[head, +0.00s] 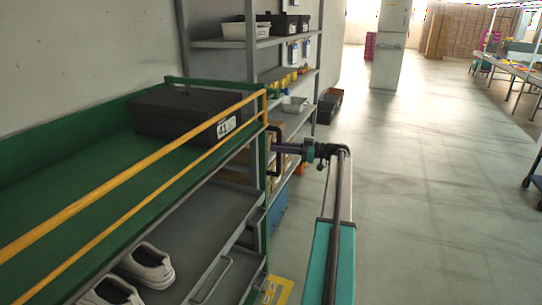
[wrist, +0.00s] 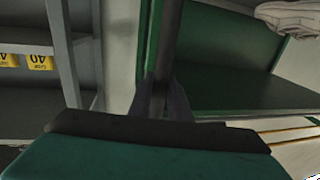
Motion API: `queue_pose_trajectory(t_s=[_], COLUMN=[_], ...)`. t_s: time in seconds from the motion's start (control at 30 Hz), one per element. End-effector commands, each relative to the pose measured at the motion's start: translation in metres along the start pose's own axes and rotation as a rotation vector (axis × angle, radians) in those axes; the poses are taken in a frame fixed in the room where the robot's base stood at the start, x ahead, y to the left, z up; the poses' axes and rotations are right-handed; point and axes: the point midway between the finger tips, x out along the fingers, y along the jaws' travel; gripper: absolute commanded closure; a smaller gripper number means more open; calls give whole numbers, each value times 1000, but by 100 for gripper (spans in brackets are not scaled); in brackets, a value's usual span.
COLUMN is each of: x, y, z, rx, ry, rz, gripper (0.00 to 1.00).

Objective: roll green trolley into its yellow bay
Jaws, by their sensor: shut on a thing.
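The green trolley (head: 262,205) fills the left of the head view. It has a green top deck, yellow rails and a grey lower shelf. A yellow floor marking (head: 283,291) shows at the bottom, beside the trolley's foot. The rest of the bay and the trolley's wheels are hidden.
A dark bin (head: 175,112) stands on the trolley's top deck, and white shoes (head: 148,262) sit on its lower shelf. A grey rack (head: 228,42) with bins stands against the wall beyond. Open floor (head: 430,180) lies to the right. A table (head: 515,62) stands far right.

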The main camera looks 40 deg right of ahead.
Motion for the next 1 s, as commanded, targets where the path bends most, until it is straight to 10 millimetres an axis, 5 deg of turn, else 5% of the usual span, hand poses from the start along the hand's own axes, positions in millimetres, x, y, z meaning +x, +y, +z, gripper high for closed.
queue_pose_trajectory(t_s=[0.57,0.6,0.7,1.0], x=[-3,-3,-2,-1], y=[6,6,6,5], z=[-1,-1,-1,0], rx=[0,0,0,1], ry=[1,1,1,0], rz=[-8,-9,-10,-12], gripper=[100,81,64,64])
